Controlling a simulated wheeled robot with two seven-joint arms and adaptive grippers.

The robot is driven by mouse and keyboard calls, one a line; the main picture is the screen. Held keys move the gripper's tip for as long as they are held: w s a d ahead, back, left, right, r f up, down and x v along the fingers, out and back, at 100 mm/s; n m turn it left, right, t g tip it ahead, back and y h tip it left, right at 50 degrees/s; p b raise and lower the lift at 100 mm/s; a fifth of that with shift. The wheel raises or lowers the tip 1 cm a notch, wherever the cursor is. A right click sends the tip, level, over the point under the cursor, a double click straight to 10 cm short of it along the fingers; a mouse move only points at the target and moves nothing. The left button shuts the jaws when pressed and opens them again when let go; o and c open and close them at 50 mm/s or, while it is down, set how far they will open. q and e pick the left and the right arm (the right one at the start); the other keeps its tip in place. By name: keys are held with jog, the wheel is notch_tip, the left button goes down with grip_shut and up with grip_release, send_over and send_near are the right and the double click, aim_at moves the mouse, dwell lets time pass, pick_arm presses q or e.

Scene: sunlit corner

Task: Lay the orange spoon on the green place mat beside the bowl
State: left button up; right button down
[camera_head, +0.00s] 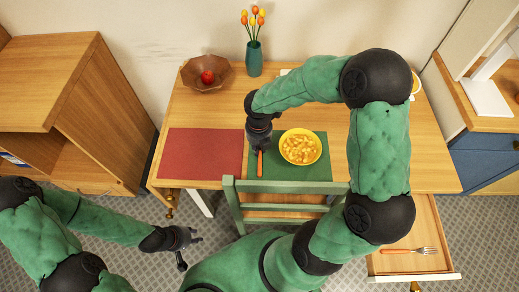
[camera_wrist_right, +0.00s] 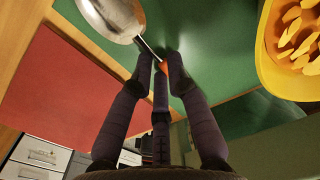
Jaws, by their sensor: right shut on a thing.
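The orange spoon (camera_head: 260,164) is in my right gripper (camera_head: 259,150), over the left part of the green place mat (camera_head: 316,173). In the right wrist view my right gripper (camera_wrist_right: 160,72) is shut on the spoon's orange handle, mostly hidden by the fingers; its silver head (camera_wrist_right: 112,16) shows at the top left. I cannot tell whether the spoon touches the mat. The yellow bowl (camera_head: 300,158) with pasta-like pieces stands on the mat, right of the gripper and apart from it. My left gripper (camera_head: 190,252) is open and empty, low over the floor.
A red mat (camera_head: 204,153) lies left of the green one. A green chair (camera_head: 280,188) stands at the table's front edge. A brown bowl with a red fruit (camera_head: 206,76) and a tulip vase (camera_head: 254,60) are at the back. An open drawer (camera_head: 405,264) holds a fork (camera_head: 408,251).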

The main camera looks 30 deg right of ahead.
jog(key=shift+f, duration=0.1)
jog(key=shift+f, duration=0.2)
jog(key=c, duration=1.2)
grip_release()
notch_tip(320, 180, up, 12)
jog(key=p, duration=0.5)
jog(key=shift+r, duration=0.2)
